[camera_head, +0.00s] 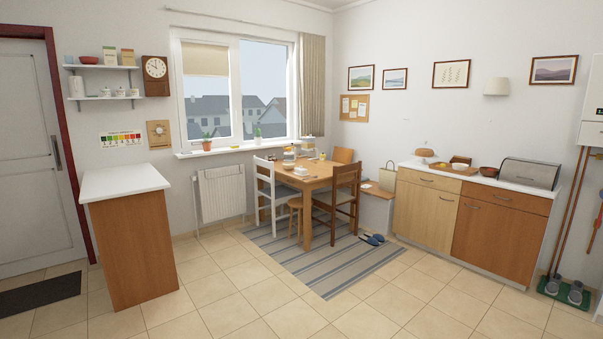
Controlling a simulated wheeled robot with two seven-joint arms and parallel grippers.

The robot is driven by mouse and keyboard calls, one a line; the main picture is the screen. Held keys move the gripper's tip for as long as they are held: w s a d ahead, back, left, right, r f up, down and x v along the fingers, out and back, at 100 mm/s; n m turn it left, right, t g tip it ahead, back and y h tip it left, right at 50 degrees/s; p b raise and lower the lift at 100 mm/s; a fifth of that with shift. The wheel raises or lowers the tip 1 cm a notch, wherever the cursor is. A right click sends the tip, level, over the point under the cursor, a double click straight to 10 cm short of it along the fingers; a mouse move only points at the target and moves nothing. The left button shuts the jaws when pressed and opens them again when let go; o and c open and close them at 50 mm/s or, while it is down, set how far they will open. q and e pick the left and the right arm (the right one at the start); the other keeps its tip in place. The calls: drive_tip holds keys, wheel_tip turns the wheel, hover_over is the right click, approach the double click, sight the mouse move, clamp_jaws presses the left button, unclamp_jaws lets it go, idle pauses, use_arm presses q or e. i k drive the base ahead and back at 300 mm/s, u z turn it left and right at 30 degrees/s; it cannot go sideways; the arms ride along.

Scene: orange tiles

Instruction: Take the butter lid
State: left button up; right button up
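A small white item (301,171) sits on the wooden dining table (318,183) near the far wall. It may be a butter dish with its lid, but it is too small to tell. Other small items (289,160) stand beside it on the table and are also hard to make out. Neither of my grippers is in view.
Chairs (345,192) and a stool (296,207) crowd the table on a striped rug (322,262). A white-topped counter (124,182) stands at left, and a low cabinet (470,215) at right. Slippers (372,239) lie near the rug. The tiled floor in front is clear.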

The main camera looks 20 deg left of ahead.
sight(299, 171)
drive_tip(key=i, duration=3.25)
drive_tip(key=u, duration=0.35)
drive_tip(key=i, duration=3)
drive_tip(key=u, duration=0.2)
